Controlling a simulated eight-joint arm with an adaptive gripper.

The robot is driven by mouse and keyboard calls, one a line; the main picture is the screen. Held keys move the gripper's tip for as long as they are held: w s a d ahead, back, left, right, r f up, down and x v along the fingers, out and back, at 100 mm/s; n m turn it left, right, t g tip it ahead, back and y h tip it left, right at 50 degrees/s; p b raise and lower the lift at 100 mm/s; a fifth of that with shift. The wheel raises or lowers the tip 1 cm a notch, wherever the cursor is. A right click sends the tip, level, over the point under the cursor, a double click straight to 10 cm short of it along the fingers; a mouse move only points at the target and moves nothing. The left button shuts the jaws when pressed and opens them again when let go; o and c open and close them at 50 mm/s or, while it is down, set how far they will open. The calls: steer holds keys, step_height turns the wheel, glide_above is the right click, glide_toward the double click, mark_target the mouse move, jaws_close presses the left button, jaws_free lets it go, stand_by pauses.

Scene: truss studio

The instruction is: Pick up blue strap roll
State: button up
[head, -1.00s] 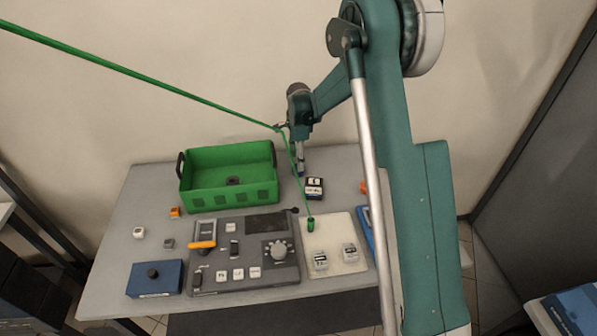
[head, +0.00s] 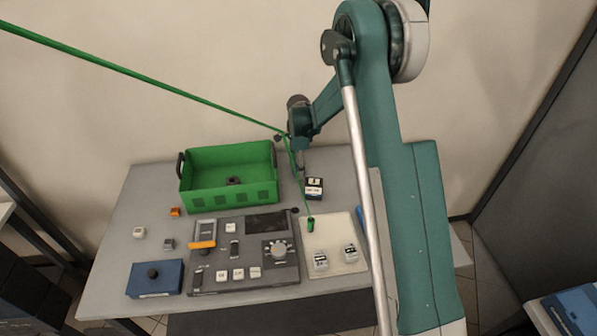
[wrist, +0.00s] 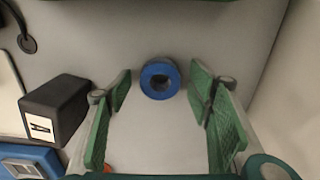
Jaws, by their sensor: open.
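The blue strap roll (wrist: 147,82) is a small blue ring with a dark hole, lying on the grey table in the wrist view. It shows between and just beyond the green-padded fingers of my gripper (wrist: 160,105). The fingers are spread wide with clear space on both sides of the roll, and nothing is held. In the head view my gripper (head: 302,160) is low over the back of the table, right of the green bin; I cannot make out the roll there.
A black box with a white label (wrist: 55,108) stands left of the fingers in the wrist view; it is also in the head view (head: 314,189). The green bin (head: 228,188) is left of my gripper. A control panel (head: 243,262) and pale mat (head: 335,235) lie in front.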

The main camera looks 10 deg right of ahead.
steer(key=shift+c, duration=0.6)
steer(key=c, duration=0.8)
steer(key=shift+r, duration=0.1)
step_height(320, 180, up, 10)
stand_by(0.3)
